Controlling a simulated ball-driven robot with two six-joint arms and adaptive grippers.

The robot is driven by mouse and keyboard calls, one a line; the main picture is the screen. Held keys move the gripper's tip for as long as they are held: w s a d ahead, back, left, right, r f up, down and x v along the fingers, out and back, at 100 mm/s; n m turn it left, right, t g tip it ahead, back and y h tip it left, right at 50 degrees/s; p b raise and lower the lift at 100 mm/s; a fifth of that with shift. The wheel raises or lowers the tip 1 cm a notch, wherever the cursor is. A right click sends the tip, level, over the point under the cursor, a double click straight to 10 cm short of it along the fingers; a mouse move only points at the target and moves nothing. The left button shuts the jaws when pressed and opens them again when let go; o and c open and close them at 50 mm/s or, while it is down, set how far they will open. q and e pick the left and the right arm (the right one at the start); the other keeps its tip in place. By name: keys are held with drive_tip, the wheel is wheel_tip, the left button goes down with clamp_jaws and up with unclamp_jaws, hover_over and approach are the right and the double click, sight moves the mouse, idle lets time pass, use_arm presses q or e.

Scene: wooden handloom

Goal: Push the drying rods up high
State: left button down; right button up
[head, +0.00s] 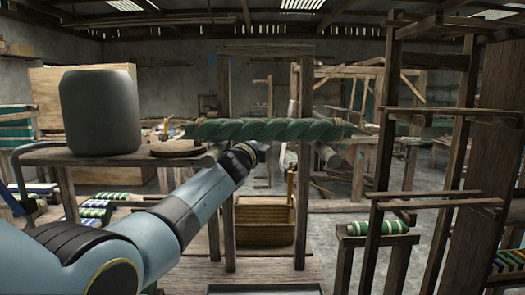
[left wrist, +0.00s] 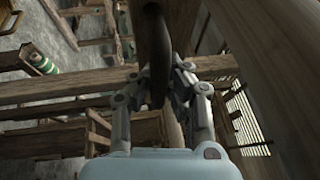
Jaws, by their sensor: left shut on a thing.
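A long green yarn-wrapped roll (head: 290,129), with spiral twists, lies level across the wooden frame in the head view. My left gripper (head: 250,149) reaches up to its underside from the left; its fingertips are hard to make out there. In the left wrist view my left gripper (left wrist: 158,88) is shut on a dark rod (left wrist: 154,45) that runs between its fingers. I cannot tell whether this dark rod belongs to the green roll. My right gripper is not in view.
Wooden posts (head: 299,215) and a top beam (head: 265,50) frame the roll. A large grey cylinder (head: 100,110) stands on a table (head: 45,158) at left. A wooden crate (head: 264,222) sits below. A tall timber rack (head: 445,195) stands close at right, with a green-white roll (head: 378,228) nearby.

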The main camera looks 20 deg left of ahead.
use_arm(q)
drive_tip(key=shift+r, duration=0.65)
drive_tip(key=shift+r+p, duration=0.3)
drive_tip(key=shift+p, duration=0.05)
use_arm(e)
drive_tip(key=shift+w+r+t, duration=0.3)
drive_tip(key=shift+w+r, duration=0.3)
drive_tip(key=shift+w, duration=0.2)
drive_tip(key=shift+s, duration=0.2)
use_arm(q)
drive_tip(key=c, duration=1.3)
unclamp_jaws()
drive_tip(key=shift+s, duration=0.25)
drive_tip(key=shift+w, duration=0.15)
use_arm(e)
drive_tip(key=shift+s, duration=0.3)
